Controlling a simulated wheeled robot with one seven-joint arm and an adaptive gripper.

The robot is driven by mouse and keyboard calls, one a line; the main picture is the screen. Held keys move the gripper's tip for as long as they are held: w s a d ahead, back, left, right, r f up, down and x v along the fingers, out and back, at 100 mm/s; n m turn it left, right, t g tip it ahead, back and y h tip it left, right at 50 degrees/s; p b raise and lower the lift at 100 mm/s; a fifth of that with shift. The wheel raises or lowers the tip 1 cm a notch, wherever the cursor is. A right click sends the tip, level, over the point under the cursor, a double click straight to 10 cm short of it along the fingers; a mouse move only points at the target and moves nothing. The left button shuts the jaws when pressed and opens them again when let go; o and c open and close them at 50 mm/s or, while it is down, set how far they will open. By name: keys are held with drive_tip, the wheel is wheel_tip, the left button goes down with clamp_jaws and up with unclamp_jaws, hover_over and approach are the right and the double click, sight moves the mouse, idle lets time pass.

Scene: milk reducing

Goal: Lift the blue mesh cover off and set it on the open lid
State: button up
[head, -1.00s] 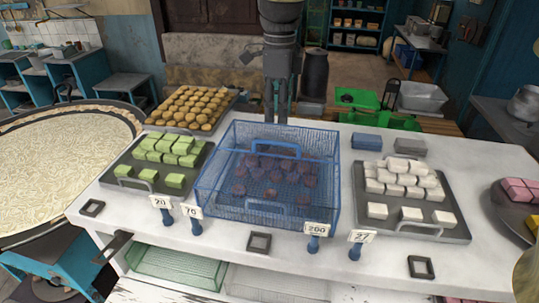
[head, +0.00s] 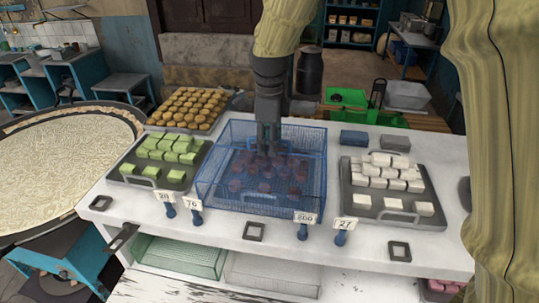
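The blue mesh cover (head: 232,201) stands in the middle of the white counter, over or around several dark brown sweets (head: 252,187) seen through its mesh. My gripper (head: 268,150) points straight down at the cover's upper middle, in front of where its top handle lies. The handle is mostly hidden behind the fingers. The fingers look close together, but I cannot tell whether they are shut or touch the handle. I cannot make out an open lid in this view.
A tray of green sweets (head: 116,175) is close on the left and a tray of white sweets (head: 398,216) on the right. Golden balls (head: 186,107) lie behind left. Price tags (head: 305,218) stand along the front. Blue and grey blocks (head: 354,139) lie behind right.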

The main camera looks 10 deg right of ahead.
drive_tip(key=shift+s+a+r, duration=0.1)
drive_tip(key=shift+s+r, duration=0.25)
drive_tip(key=shift+s, duration=0.45)
drive_tip(key=shift+w+f, duration=0.3)
drive_tip(key=shift+w, duration=0.2)
drive_tip(key=shift+w+f, duration=0.25)
drive_tip(key=shift+w, duration=0.25)
drive_tip(key=c, duration=0.4)
drive_tip(key=shift+w+f, duration=0.15)
drive_tip(key=shift+w, duration=0.1)
drive_tip(key=c, duration=0.3)
drive_tip(key=shift+s+r, duration=0.4)
drive_tip(key=shift+s, duration=0.3)
clamp_jaws()
drive_tip(key=shift+w+f, duration=0.15)
drive_tip(key=shift+w, duration=0.3)
drive_tip(key=r+b, duration=0.1)
drive_tip(key=r, duration=0.2)
drive_tip(key=r+b, duration=0.1)
drive_tip(key=r, duration=0.2)
drive_tip(key=r+b, duration=0.1)
drive_tip(key=r, duration=0.3)
drive_tip(key=shift+s+b, duration=0.25)
drive_tip(key=shift+b, duration=0.1)
